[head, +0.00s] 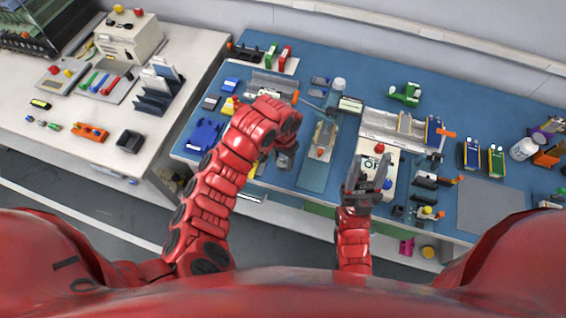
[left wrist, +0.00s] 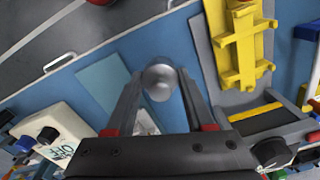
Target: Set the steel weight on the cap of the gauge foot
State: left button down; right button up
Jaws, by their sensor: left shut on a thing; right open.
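My left gripper (head: 285,158) is over the blue bench mat, left of centre in the head view. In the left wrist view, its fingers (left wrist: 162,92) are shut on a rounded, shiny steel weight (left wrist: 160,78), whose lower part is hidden. In the head view the weight is largely hidden by the gripper. The gauge foot and its cap cannot be made out for certain. A narrow device with an orange end (head: 322,150) stands on a pale teal plate (head: 313,178) right of the left gripper. My right gripper (head: 366,182) is open and empty.
A white box with dark lettering (head: 388,188) lies close to the right gripper. A yellow fixture (left wrist: 240,45) is beside the left gripper in the left wrist view. Grey metal trays (head: 375,120) and several small parts crowd the bench. A grey mat (head: 492,208) at right is clear.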

pick_arm(q)
jog(key=s+d+r+p, duration=0.1)
jog(key=s, duration=1.4)
jog(key=shift+s+r+p, duration=0.15)
jog(key=shift+r+p, duration=0.05)
jog(key=shift+p, duration=0.15)
jog(key=shift+d, duration=0.15)
